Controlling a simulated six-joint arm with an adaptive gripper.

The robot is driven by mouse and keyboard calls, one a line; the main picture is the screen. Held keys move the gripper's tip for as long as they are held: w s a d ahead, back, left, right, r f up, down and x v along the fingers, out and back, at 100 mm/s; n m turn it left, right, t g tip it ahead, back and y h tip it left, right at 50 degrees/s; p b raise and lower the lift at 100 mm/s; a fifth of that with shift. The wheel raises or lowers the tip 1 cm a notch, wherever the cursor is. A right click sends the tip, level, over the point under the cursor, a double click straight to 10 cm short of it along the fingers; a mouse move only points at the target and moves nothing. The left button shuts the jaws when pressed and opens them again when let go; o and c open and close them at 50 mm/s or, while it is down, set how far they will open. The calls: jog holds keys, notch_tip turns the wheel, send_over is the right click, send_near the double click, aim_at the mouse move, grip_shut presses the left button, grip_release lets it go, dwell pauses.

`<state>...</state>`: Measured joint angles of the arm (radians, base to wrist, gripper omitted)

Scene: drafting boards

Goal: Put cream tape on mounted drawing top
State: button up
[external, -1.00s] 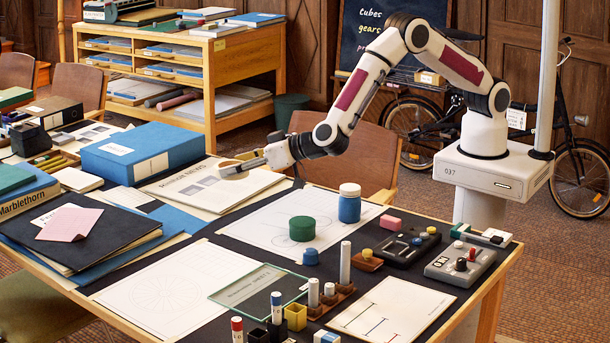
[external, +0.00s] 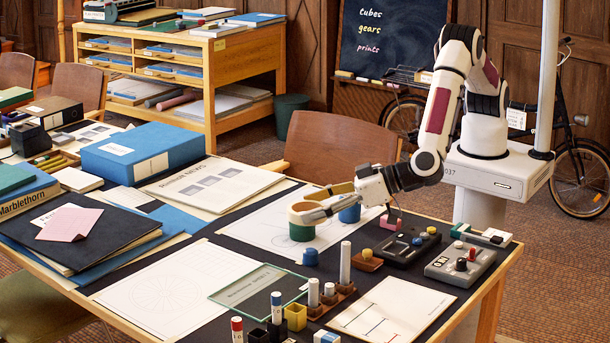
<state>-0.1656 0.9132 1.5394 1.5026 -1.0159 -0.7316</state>
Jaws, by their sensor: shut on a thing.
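My gripper (external: 306,207) reaches in from the right, low over the middle of the table. It is shut on the cream tape (external: 303,214), a short pale tan roll. The tape is directly over the green roll (external: 302,233); I cannot tell whether they touch. The fingers hide part of the tape. A thick white board with a printed heading (external: 215,188), which looks like the mounted drawing, lies behind and to the left of my gripper. Its top is clear.
A blue jar (external: 350,214) stands just behind my gripper, its lid hidden. A small blue knob-like piece (external: 311,257) and a wooden stand with white cylinders (external: 345,263) are in front. A blue box file (external: 142,155) lies left of the board.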

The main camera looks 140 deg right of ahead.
jog(key=a+n+t, duration=0.1)
jog(key=a, duration=1)
jog(key=n+y, duration=0.2)
send_over(409, 303)
notch_tip(409, 303, down, 5)
jog(key=shift+f+t, duration=0.35)
jog(key=shift+t, duration=0.15)
jog(key=shift+f, duration=3.1)
jog(key=shift+f, duration=0.15)
jog(key=shift+f, duration=1.75)
jog(key=shift+f, duration=0.15)
